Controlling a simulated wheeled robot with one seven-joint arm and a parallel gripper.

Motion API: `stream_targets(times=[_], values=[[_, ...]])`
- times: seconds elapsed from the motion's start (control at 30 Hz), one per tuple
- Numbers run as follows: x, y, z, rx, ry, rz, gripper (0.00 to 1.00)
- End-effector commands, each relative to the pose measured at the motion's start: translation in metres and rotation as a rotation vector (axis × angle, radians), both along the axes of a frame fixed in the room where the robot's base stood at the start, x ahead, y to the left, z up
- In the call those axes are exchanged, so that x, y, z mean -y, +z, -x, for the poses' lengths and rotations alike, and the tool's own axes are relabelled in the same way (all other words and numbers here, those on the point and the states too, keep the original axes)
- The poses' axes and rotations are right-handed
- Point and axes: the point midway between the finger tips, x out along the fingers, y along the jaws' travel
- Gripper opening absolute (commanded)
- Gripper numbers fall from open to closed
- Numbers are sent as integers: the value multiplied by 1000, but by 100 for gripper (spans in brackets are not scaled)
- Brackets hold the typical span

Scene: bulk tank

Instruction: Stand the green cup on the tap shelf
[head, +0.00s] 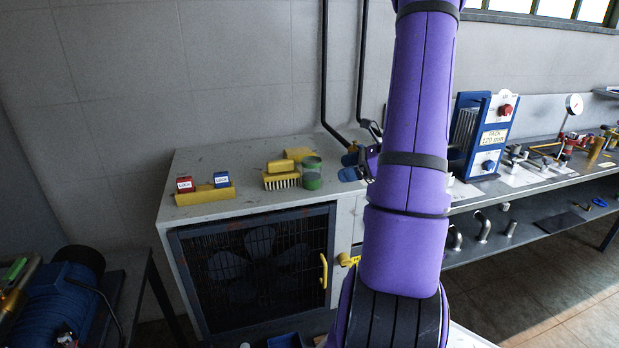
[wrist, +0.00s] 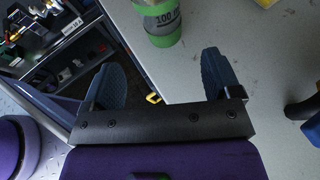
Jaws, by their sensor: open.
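The green cup (head: 312,173) stands on the light grey cabinet top, right of the yellow brush. In the wrist view the cup (wrist: 164,24) shows a grey band printed "100", and its top is cut off by the frame edge. My gripper (head: 349,167) is at the right of the cup, with its blue fingers pointing toward it. In the wrist view my gripper (wrist: 161,62) is open and empty, and the cup is beyond the fingertips, apart from them. I cannot tell which surface is the tap shelf.
The cabinet top (head: 240,165) also holds a yellow brush (head: 281,178) and a yellow block with red and blue lock-labelled pieces (head: 203,191). Black pipes (head: 325,70) rise behind. At right, a bench (head: 530,178) carries a blue panel and fittings; its lower shelf holds bent metal pipes (head: 483,227).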

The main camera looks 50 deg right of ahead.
Motion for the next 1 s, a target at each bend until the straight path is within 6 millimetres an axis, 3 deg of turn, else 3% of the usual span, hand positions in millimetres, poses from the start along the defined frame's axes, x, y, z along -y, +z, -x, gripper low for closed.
stream_targets(times=[0.13, 0.4, 0.67, 1.0], values=[[3, -7, -4, 2, -25, -19, 84], [-15, -21, -35, 2, -24, -18, 84], [-24, -28, -49, 2, -23, -18, 84], [-44, -44, -81, 1, -22, -16, 84]])
